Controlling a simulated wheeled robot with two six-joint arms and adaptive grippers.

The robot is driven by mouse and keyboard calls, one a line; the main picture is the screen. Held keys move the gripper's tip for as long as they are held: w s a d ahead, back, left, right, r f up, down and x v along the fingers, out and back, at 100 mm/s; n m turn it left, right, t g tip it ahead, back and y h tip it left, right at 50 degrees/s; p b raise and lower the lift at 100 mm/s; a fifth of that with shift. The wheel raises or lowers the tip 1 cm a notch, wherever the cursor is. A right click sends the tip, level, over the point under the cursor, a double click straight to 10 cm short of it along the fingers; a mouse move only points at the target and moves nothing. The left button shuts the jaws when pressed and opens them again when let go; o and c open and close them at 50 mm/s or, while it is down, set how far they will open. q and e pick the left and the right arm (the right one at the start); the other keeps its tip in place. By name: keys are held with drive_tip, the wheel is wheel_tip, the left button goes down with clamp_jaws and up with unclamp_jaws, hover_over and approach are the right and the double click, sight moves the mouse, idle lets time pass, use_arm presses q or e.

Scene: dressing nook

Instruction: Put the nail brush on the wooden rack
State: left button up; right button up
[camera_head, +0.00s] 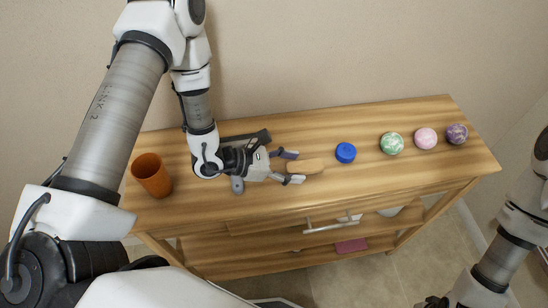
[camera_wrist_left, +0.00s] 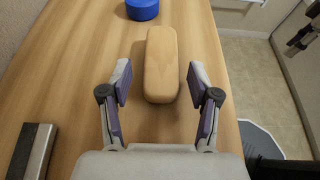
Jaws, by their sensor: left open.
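The nail brush, a tan wooden block with rounded ends (camera_head: 305,166), lies on the wooden table top; its bristles are not visible. My left gripper (camera_head: 291,166) is open at the brush's near end. In the left wrist view the brush (camera_wrist_left: 161,62) lies lengthwise, its near end between the open fingertips (camera_wrist_left: 160,82), with a gap on both sides. The wooden furniture (camera_head: 235,205) has a lower wooden shelf (camera_head: 285,255); I cannot tell which part is the rack. Only a dark bit of my right gripper (camera_head: 432,302) shows at the bottom edge.
An orange cup (camera_head: 151,175) stands left. A blue round item (camera_head: 345,152) lies just beyond the brush, then green (camera_head: 391,143), pink (camera_head: 426,138) and purple (camera_head: 456,133) balls. A dark grey bar (camera_wrist_left: 32,150) lies beside the gripper. A pink item (camera_head: 350,246) is below.

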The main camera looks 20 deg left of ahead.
use_arm(q)
drive_tip(key=v, duration=1)
drive_tip(key=shift+a+r, duration=0.1)
drive_tip(key=shift+r, duration=0.05)
drive_tip(key=shift+s+a+p, duration=0.35)
drive_tip(key=shift+s+a, duration=0.1)
drive_tip(key=shift+d, duration=0.1)
